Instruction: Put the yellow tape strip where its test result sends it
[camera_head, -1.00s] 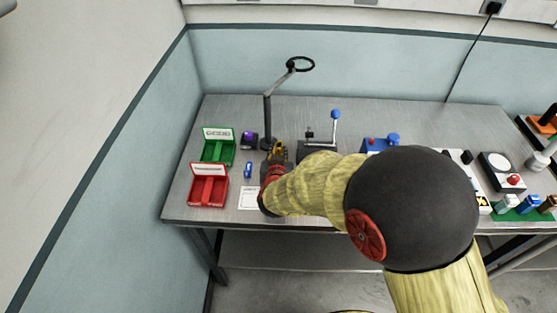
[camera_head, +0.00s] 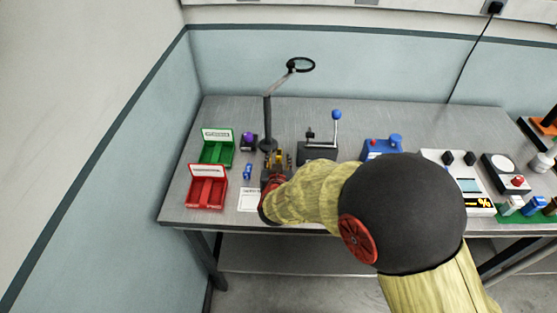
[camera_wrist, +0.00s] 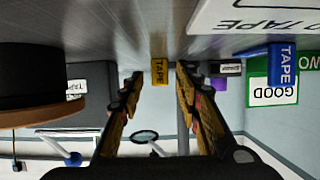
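The yellow tape strip (camera_wrist: 159,72), marked TAPE, is between my gripper's fingers in the wrist view, with a gap on each side. My gripper (camera_wrist: 158,75) is open and empty; in the head view it (camera_head: 278,158) is low over the table, in front of the magnifier stand. A blue tape strip (camera_wrist: 284,66) lies to one side; it also shows in the head view (camera_head: 247,171). A green bin (camera_head: 216,151) and a red bin (camera_head: 205,193) stand at the left. The green bin's label reads GOOD in the wrist view (camera_wrist: 272,92).
A magnifier stand (camera_head: 267,115) rises behind my gripper. A purple-topped box (camera_head: 248,141), a lever device with a blue knob (camera_head: 318,151) and a blue device (camera_head: 378,146) stand nearby. A white sheet (camera_head: 248,201) lies by the front edge. A display unit (camera_head: 482,203) is at the right.

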